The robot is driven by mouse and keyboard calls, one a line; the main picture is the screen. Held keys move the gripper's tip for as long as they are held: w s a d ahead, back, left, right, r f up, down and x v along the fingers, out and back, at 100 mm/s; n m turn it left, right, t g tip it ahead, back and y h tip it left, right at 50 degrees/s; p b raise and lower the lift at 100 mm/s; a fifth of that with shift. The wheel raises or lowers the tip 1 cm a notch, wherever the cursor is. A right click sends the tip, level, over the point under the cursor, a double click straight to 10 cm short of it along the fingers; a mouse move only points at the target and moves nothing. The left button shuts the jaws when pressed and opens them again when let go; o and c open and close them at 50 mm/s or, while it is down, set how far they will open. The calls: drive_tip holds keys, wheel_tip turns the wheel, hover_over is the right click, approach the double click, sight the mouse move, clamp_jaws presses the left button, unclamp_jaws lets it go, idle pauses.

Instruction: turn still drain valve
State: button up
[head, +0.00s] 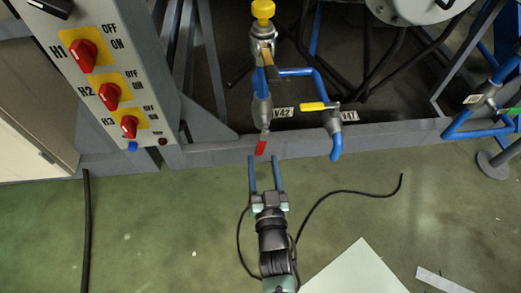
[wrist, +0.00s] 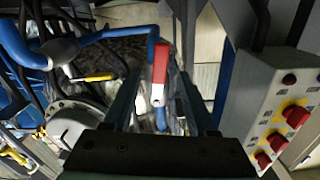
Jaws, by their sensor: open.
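A valve lever with a red grip (head: 260,148) hangs from the blue pipe beside the V42 tag (head: 283,112). In the wrist view the red grip (wrist: 160,62) appears between my fingers, with its bare metal end toward me. My gripper (head: 264,158) is open, its two blue fingers pointing at the lever from the front. The fingertips are close to the red grip; I cannot tell if they touch it. A second valve with a yellow lever (head: 318,106) sits to the right by the V47 tag (head: 349,115). The pictures do not name the drain valve.
A switch panel (head: 109,75) with red knobs stands at left. A grey frame beam (head: 210,155) runs behind the lever. A yellow knob (head: 263,10) tops the pipework. Black cables and a pale sheet (head: 357,272) lie on the green floor.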

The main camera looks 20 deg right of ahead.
sight(261, 149)
drive_tip(key=shift+b+x, duration=0.9)
drive_tip(key=shift+x, duration=1.9)
drive_tip(key=shift+f, duration=0.1)
clamp_jaws()
